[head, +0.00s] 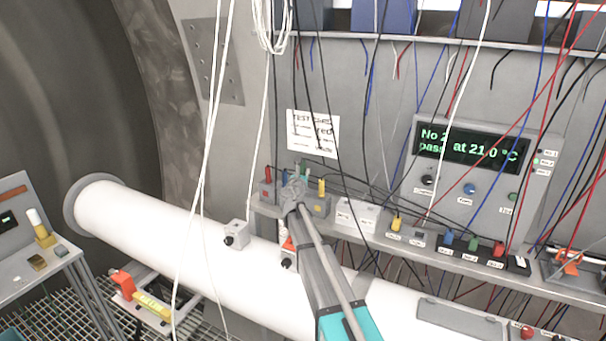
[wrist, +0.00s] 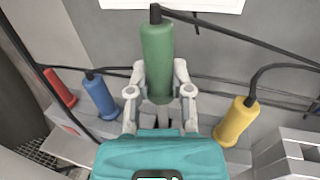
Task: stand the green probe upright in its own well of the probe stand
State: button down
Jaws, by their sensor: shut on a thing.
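The green probe (wrist: 157,60) stands about upright in the wrist view, its black cable leaving the top. My gripper (wrist: 160,92) is shut on its lower part, one finger on each side. In the head view my gripper (head: 294,188) is over the probe stand (head: 265,196), and a bit of the green probe (head: 304,168) shows behind it. The grey stand (wrist: 205,130) also carries a red probe (wrist: 60,88), a blue probe (wrist: 100,97) and a yellow probe (wrist: 237,120). The green probe's lower end and its well are largely hidden, so I cannot tell whether it is seated.
Black cables (wrist: 225,33) run from the probes close around my gripper. A white labelled box (head: 356,214) stands right of the stand on the shelf. White cables (head: 212,130) hang at the left. A display panel (head: 465,165) reads "No 2 pass at 21.0 °C".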

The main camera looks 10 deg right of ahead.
jog(key=shift+f+b, duration=1.45)
jog(key=shift+f, duration=0.1)
